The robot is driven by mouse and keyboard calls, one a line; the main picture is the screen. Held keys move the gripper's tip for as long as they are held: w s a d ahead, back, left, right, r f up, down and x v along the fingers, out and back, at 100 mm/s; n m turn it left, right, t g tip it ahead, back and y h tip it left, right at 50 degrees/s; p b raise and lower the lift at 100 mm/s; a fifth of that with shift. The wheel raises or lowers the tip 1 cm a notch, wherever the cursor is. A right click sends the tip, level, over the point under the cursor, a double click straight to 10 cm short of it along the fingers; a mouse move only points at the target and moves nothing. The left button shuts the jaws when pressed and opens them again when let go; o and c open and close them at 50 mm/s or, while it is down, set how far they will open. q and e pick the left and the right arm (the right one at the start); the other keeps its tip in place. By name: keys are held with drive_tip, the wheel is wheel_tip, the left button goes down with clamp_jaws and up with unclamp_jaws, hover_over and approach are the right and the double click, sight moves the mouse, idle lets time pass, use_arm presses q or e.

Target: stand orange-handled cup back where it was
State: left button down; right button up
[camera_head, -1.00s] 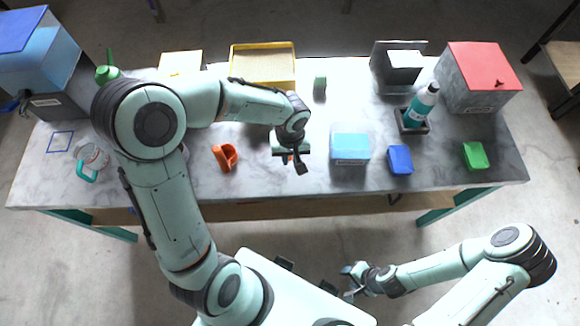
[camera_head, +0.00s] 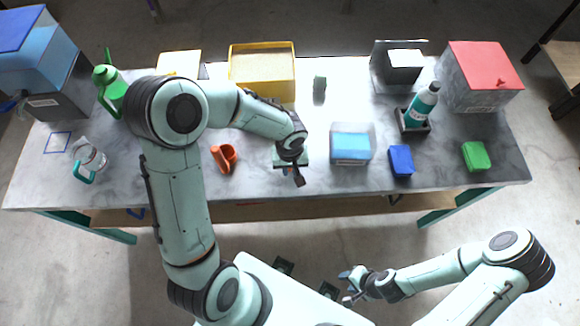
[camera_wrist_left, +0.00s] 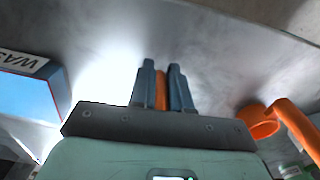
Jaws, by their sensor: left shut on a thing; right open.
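My left gripper (camera_head: 297,177) is low over the front middle of the table. In the left wrist view its fingers (camera_wrist_left: 161,88) are shut on a narrow orange piece (camera_wrist_left: 161,91), which looks like the orange handle of the cup. The cup's body cannot be made out; in the head view my wrist covers most of that spot. A separate orange mug (camera_head: 224,157) stands to the left of the gripper and also shows at the right of the left wrist view (camera_wrist_left: 262,122). My right gripper (camera_head: 352,285) is open and empty, in front of the table.
A clear cup with a teal handle (camera_head: 90,158) stands at the left, near a blue outlined square (camera_head: 58,142). A yellow tray (camera_head: 262,75) is behind.

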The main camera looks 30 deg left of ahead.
use_arm(q)
drive_tip(key=c, duration=1.1)
unclamp_jaws()
drive_tip(key=shift+s, duration=0.1)
use_arm(e)
drive_tip(key=shift+s+f, duration=0.1)
use_arm(q)
drive_tip(key=shift+r, duration=0.2)
wheel_tip(320, 180, up, 12)
drive_tip(key=shift+f+p, duration=0.1)
drive_tip(key=shift+p, duration=0.75)
use_arm(e)
drive_tip(key=shift+w+r, duration=0.8)
drive_tip(key=shift+r, duration=0.3)
